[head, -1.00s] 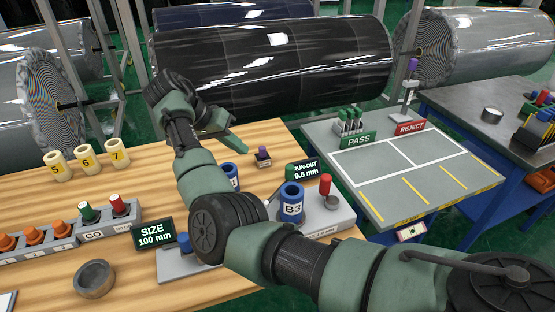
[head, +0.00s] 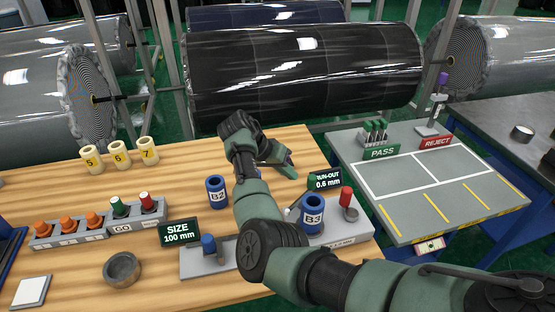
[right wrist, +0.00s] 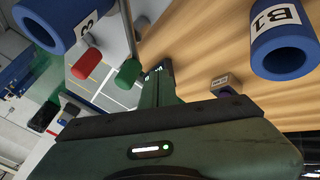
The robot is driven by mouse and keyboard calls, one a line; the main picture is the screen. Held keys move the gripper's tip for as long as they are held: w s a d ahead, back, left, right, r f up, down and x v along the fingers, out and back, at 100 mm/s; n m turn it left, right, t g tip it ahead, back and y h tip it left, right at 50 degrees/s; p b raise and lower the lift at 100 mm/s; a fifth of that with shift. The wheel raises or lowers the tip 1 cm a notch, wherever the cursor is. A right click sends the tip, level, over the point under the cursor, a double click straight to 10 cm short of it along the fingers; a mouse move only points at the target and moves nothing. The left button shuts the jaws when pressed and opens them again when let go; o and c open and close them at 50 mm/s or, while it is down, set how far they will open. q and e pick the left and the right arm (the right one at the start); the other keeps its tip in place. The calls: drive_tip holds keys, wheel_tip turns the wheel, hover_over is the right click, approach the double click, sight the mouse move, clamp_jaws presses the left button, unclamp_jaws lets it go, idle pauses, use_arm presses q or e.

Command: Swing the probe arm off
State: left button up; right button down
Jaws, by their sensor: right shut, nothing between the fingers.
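The run-out stand (head: 345,232) is grey and carries the upright blue bush B3 (head: 312,215), a red knob (head: 346,197) and the RUN-OUT display (head: 325,181) reading 0.6 mm. I cannot clearly make out its probe arm; my right arm covers the stand's left side. In the right wrist view a green cylinder (right wrist: 127,73) and a red one (right wrist: 87,63) stand near bush B3 (right wrist: 55,22). My right gripper (head: 287,168) is shut and empty, left of and behind the display. It also shows in the right wrist view (right wrist: 161,85). My left gripper is out of view.
A small block (right wrist: 225,86) shows near the gripper. The PASS/REJECT table (head: 400,232) has clear squares.

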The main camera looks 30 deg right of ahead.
drive_tip(key=shift+s+d+r+p, duration=0.15)
drive_tip(key=shift+s+d+p, duration=0.45)
drive_tip(key=shift+s+d, duration=0.4)
drive_tip(key=shift+a, duration=0.1)
